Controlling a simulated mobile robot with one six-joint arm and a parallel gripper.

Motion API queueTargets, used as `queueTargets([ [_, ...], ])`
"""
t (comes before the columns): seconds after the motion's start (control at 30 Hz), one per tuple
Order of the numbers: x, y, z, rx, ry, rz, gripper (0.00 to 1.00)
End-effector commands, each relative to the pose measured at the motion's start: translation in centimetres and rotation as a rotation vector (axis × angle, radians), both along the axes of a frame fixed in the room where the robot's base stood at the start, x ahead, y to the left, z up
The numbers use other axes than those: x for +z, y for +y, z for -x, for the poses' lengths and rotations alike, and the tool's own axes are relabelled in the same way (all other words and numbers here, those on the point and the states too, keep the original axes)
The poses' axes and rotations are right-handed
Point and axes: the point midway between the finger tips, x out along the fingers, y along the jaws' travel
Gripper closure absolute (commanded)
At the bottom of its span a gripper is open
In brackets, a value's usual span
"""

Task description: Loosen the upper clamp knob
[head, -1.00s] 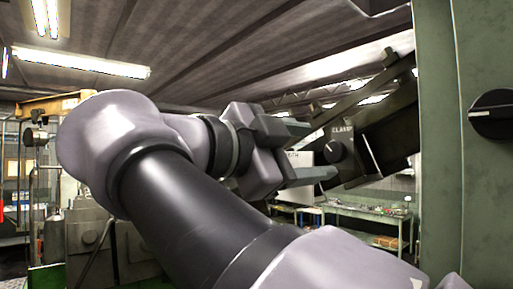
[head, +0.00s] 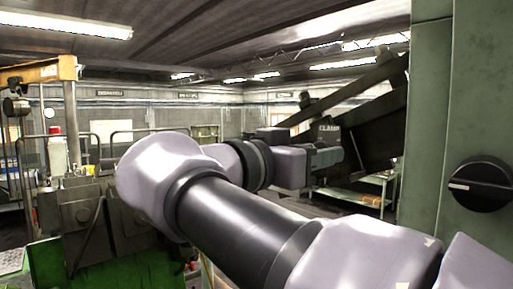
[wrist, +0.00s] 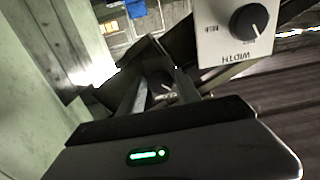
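The clamp knob (wrist: 160,78) is a small dark knob with a pale pointer line, seen between my fingertips in the wrist view. In the head view its dark plate, lettered CLAMP (head: 329,128), shows above my gripper, and my gripper hides the knob. My gripper (head: 328,157) points at the plate from the left. In the wrist view the two fingers of my gripper (wrist: 162,72) stand apart, one on each side of the knob. I cannot tell whether they touch it.
A white plate lettered WIDTH (wrist: 222,50) with a black knob (wrist: 249,22) is close by. A large black knob (head: 481,184) sits on the green column (head: 430,120) at right. A dark slanted beam (head: 350,92) rises behind my gripper. A shelf table (head: 350,198) stands farther back.

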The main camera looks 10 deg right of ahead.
Motion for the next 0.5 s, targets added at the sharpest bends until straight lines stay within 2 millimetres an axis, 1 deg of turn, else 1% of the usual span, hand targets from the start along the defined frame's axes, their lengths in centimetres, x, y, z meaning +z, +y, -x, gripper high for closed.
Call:
queueTargets([
  [0.03, 0.00, 0.01, -0.01, 0.000, 0.000, 0.000, 0.72],
  [0.17, 0.01, 0.01, -0.01, 0.000, -0.001, -0.001, 0.97],
  [0.2, 0.02, 0.01, -0.01, 0.000, -0.001, -0.001, 1.00],
  [0.4, -0.03, 0.01, -0.01, 0.000, -0.005, -0.004, 1.00],
  [0.5, -0.38, 0.01, -0.03, 0.000, -0.044, -0.031, 1.00],
])
